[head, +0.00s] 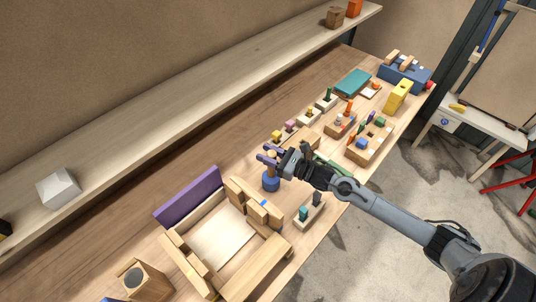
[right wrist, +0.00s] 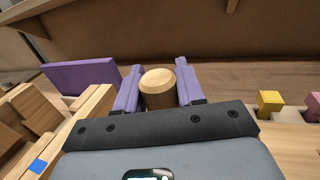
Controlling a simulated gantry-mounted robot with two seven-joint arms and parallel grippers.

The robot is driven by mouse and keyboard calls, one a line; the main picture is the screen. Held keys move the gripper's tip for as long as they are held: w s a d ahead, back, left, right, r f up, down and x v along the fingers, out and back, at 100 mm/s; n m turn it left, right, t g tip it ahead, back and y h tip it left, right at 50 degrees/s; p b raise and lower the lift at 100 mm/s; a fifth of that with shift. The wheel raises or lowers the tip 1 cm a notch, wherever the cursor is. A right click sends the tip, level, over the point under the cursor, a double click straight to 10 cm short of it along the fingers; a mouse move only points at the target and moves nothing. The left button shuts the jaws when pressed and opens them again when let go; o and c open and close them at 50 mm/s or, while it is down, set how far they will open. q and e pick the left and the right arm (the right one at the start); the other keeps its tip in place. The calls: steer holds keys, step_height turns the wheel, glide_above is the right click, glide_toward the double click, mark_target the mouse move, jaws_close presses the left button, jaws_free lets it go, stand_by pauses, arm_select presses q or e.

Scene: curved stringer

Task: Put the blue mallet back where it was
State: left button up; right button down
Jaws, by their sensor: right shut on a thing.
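The blue mallet stands upright with its blue head (head: 270,184) down and its wooden handle (head: 271,169) up. My right gripper (head: 267,154) has its purple fingers around the upper handle and is shut on it. In the right wrist view the round handle end (right wrist: 158,78) shows between the two fingers. The mallet is just beyond the right corner of the wooden tray with the purple side (head: 190,196). I cannot tell whether the head touches the table. My left gripper is not in view.
A small block with teal pegs (head: 309,211) stands to the right of the tray. Several peg blocks and a wooden box of coloured pieces (head: 371,143) stand farther along the workbench (head: 215,148). A long shelf (head: 180,100) runs behind. Bare bench lies between shelf and mallet.

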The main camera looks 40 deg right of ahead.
steer(key=shift+f, duration=0.15)
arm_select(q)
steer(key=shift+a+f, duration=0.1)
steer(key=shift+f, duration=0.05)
arm_select(e)
steer(key=shift+f, duration=0.15)
steer(key=c, duration=0.7)
jaws_free()
